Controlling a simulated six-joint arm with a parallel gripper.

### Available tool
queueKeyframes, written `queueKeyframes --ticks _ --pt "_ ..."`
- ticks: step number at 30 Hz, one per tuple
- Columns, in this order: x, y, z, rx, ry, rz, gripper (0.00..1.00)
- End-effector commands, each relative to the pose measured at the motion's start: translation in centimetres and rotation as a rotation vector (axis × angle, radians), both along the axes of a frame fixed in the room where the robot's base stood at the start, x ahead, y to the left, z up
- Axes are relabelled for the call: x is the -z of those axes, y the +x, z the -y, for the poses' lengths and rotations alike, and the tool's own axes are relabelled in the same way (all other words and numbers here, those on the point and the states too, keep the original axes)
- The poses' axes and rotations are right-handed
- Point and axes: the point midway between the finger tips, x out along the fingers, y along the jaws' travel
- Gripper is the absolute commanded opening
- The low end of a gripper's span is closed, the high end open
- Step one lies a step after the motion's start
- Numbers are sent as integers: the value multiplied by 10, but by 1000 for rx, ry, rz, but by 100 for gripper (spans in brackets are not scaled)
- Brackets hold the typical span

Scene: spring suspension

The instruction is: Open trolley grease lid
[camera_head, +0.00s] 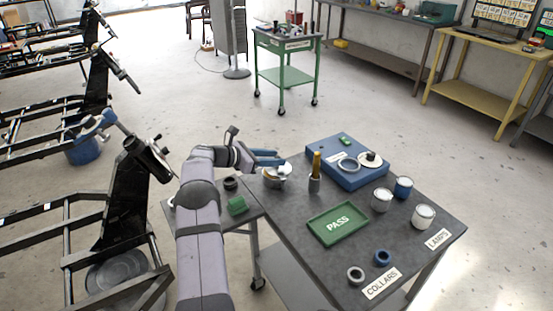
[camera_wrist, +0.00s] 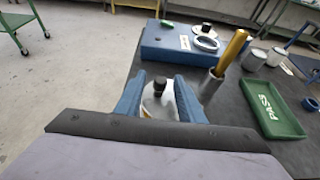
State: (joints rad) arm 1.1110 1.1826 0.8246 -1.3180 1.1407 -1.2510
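A pot (camera_head: 273,181) with a pale lid (camera_head: 285,170) stands near the left corner of the dark table, partly behind my gripper. In the wrist view the pale lid (camera_wrist: 151,103) with a black knob (camera_wrist: 160,83) shows between my blue fingers. My gripper (camera_wrist: 160,81) is open, one finger on each side of the knob, with a gap on both sides of it. In the head view my gripper (camera_head: 277,157) is over or beside the pot. I cannot tell whether the fingers touch the lid's rim. The pot's lower part is hidden in the wrist view.
A gold-topped tool in a grey cup (camera_head: 315,184) stands close right of the pot. A blue box (camera_head: 346,175) lies behind it, carrying a ring and another knobbed disc (camera_head: 371,160). A green PASS tray (camera_head: 336,226), several cans and two collars occupy the table's right and front.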

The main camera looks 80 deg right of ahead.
Motion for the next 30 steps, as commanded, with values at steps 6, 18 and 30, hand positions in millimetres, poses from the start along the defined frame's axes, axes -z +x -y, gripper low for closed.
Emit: queueKeyframes --ticks 6,18,30 --pt "-12 21 -20 -2 -1 1 35" --pt "-22 38 -36 -1 -2 0 35" --pt "-38 26 -34 17 -6 3 0"
